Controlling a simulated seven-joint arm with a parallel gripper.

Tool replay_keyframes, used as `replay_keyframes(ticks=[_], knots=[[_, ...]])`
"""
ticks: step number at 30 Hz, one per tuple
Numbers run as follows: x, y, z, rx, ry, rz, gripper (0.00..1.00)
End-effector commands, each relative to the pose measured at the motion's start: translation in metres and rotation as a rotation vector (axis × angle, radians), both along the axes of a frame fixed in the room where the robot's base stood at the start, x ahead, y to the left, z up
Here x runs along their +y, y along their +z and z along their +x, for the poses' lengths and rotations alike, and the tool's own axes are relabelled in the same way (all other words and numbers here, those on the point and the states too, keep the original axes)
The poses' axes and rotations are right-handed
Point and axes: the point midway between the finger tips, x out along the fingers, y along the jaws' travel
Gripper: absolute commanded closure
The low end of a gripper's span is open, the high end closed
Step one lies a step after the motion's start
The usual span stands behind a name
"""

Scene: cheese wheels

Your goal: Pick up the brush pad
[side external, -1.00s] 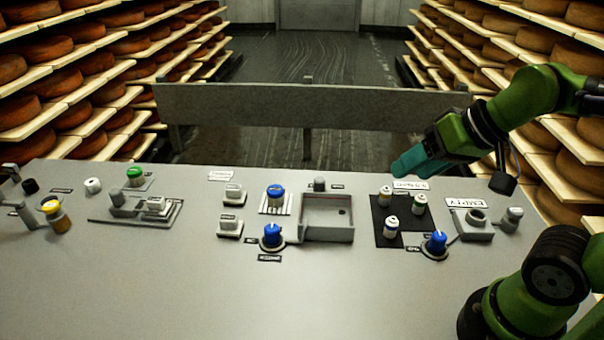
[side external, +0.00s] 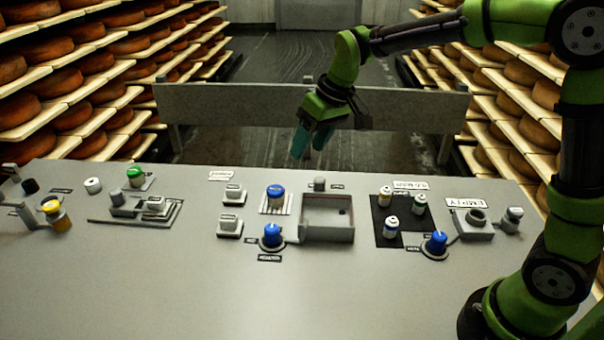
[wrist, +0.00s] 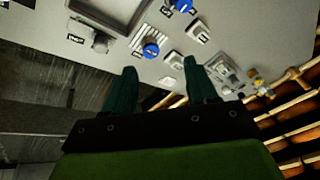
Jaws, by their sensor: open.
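I cannot tell for sure which item is the brush pad. Two small pale grey blocks, the back one (side external: 233,194) and the front one (side external: 229,226), stand left of centre on the table. They also show in the wrist view, one (wrist: 173,60) just beyond my fingertips and one (wrist: 198,32) farther up. My gripper (side external: 310,143) is open and empty, its teal fingers pointing down above the table's back edge, in the air. It is right of the blocks in the side view. The open fingers (wrist: 160,70) show in the wrist view with nothing between them.
A grey open tray (side external: 327,232) sits mid-table. Blue-capped items, one on a striped rack (side external: 275,193) and one on a round base (side external: 271,236), stand left of it. Small bottles stand on a black mat (side external: 381,212). The table front (side external: 200,295) is clear.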

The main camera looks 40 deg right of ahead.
Motion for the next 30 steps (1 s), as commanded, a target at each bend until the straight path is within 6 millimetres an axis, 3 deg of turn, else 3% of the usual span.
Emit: replay_keyframes(ticks=[1,3,8,12,15,19,30], knots=[[0.006,-0.012,0.023,0.010,0.059,-0.009,0.43],[0.013,-0.026,0.051,0.010,0.148,-0.021,0.43],[0.027,-0.054,0.108,-0.021,0.365,-0.049,0.43],[0.032,-0.052,0.140,-0.092,0.530,-0.083,0.43],[0.033,-0.031,0.148,-0.151,0.624,-0.115,0.43],[0.034,-0.038,0.146,-0.150,0.677,-0.126,0.43],[0.055,-0.107,0.166,-0.148,0.679,-0.126,0.43]])
